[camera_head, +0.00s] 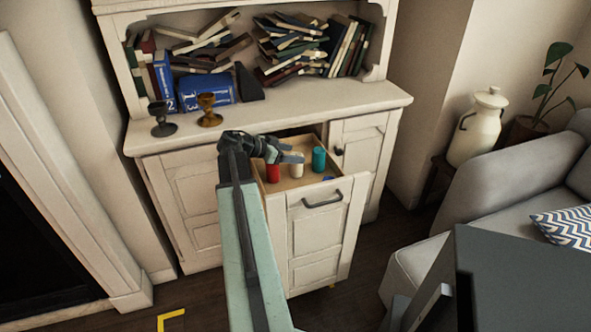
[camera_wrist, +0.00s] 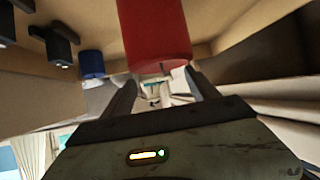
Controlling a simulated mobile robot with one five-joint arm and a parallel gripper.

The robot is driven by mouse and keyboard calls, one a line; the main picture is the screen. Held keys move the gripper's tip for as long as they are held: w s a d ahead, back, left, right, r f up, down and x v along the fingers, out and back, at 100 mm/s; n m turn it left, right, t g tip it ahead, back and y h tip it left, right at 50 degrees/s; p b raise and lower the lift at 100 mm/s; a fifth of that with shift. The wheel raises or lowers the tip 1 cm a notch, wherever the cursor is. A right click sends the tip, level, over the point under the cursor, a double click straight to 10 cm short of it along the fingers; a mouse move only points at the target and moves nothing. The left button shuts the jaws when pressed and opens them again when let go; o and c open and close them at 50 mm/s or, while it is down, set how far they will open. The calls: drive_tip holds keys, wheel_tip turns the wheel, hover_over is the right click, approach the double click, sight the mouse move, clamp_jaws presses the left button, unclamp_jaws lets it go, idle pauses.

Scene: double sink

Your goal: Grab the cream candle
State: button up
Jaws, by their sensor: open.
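The cream candle (camera_head: 296,170) stands in the open drawer (camera_head: 330,185), between the red candle (camera_head: 273,173) and the teal candle (camera_head: 318,159). My gripper (camera_head: 298,156) is open above the drawer; its fingers overlap the cream candle's top in the head view. I cannot tell whether they touch it. In the wrist view, the red candle (camera_wrist: 152,35) is large and close, just beyond the open fingertips (camera_wrist: 161,78). A blue cylinder (camera_wrist: 92,63) is farther left there. I cannot make out the cream candle in the wrist view.
The drawer's walls surround the candles, and its front has a dark handle (camera_head: 322,200). Two goblets (camera_head: 208,110) stand on the cabinet top (camera_head: 290,105), with books on the shelf behind. A grey sofa (camera_head: 470,200) is at the right.

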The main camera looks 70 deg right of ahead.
drive_tip(key=b+x, duration=0.1)
drive_tip(key=x, duration=0.1)
drive_tip(key=b+x, duration=0.2)
drive_tip(key=x, duration=0.1)
drive_tip(key=shift+s+a+f, duration=0.2)
drive_tip(key=shift+a+f, duration=0.05)
drive_tip(key=shift+f, duration=0.05)
drive_tip(key=shift+r, duration=0.1)
clamp_jaws()
wheel_tip(320, 180, up, 10)
drive_tip(key=p, duration=1)
